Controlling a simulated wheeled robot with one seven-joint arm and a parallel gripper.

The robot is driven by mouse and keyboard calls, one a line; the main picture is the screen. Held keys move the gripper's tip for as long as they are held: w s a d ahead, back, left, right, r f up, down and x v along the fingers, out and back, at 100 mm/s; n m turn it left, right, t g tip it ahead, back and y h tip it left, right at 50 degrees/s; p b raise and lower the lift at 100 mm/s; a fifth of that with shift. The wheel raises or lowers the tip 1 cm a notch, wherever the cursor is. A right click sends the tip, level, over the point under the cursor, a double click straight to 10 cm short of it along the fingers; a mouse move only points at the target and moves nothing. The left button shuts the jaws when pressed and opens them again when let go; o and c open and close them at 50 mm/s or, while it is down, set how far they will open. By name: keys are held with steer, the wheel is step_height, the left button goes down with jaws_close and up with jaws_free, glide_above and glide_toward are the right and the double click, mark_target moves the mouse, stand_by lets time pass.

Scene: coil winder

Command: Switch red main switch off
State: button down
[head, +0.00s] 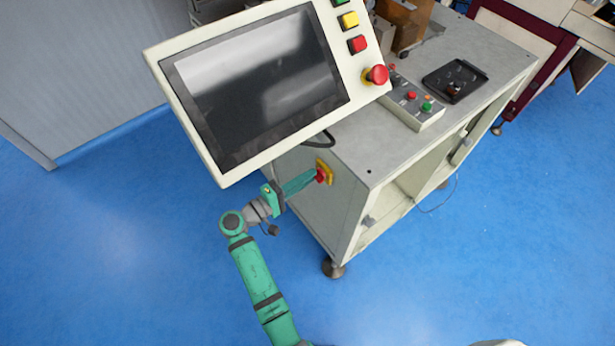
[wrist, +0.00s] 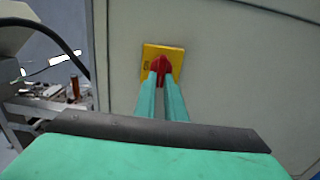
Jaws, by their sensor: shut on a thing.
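The red main switch (head: 321,175) sits on a yellow square plate (head: 328,167) on the side panel of the machine cabinet. In the wrist view the red switch handle (wrist: 161,65) stands upright in front of the yellow plate (wrist: 176,54). My gripper (head: 314,177) reaches it from the left in the head view. In the wrist view the two green fingers of my gripper (wrist: 161,80) are closed on the sides of the red handle. The lower part of the handle is hidden between the fingers.
A tilted control panel (head: 262,85) with a dark screen hangs above my arm. It carries a red emergency button (head: 377,75). A small button box (head: 416,101) and a black tray (head: 455,80) stand on the cabinet top (head: 370,150). Blue floor (head: 150,250) is clear to the left.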

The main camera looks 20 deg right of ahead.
steer(key=shift+w+a, duration=0.1)
steer(key=shift+a, duration=0.15)
steer(key=c, duration=1.8)
jaws_free()
steer(key=shift+d, duration=0.1)
steer(key=v, duration=1.1)
steer(key=shift+d, duration=0.1)
